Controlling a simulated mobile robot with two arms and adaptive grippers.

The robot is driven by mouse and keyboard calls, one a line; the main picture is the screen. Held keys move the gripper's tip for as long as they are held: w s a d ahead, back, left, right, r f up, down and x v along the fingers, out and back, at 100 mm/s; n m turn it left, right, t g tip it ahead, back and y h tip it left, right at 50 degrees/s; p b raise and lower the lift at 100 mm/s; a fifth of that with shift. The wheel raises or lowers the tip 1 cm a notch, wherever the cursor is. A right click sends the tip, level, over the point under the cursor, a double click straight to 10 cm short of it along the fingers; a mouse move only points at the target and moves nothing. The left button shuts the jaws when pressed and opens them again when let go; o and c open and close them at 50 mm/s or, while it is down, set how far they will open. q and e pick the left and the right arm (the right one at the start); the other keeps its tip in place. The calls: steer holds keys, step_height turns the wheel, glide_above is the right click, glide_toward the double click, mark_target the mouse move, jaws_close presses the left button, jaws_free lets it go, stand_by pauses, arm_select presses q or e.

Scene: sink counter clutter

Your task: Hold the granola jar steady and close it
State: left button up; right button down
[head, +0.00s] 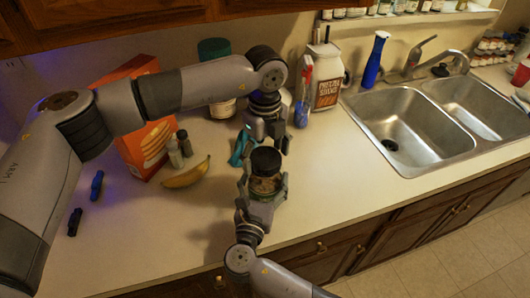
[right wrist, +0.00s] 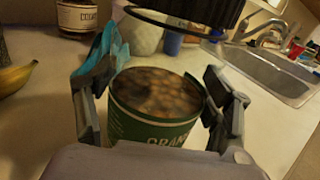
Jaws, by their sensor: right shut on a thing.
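The granola jar (right wrist: 155,105) is green, upright and open at the top, with brown granola showing inside. In the head view the jar (head: 264,186) stands near the counter's front edge. My right gripper (head: 262,193) is shut around its sides; in the right wrist view its fingers (right wrist: 165,115) press from left and right. The black lid (head: 266,160) is in the air above the jar. In the right wrist view the lid (right wrist: 190,10) is apart from the mouth, toward the far right. My left gripper (head: 267,138) holds the lid from above; its finger contact is partly hidden.

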arm_select(q)
steer(key=c, duration=1)
steer(key=m, duration=1.1)
steer(key=shift+m, duration=0.3)
steer(key=m, duration=1.2)
steer(key=shift+m, duration=0.3)
steer(key=m, duration=0.6)
steer(key=shift+w+m, duration=0.1)
steer(key=shift+m, duration=0.3)
steer(key=o, duration=1.4)
steer(key=shift+c, duration=0.2)
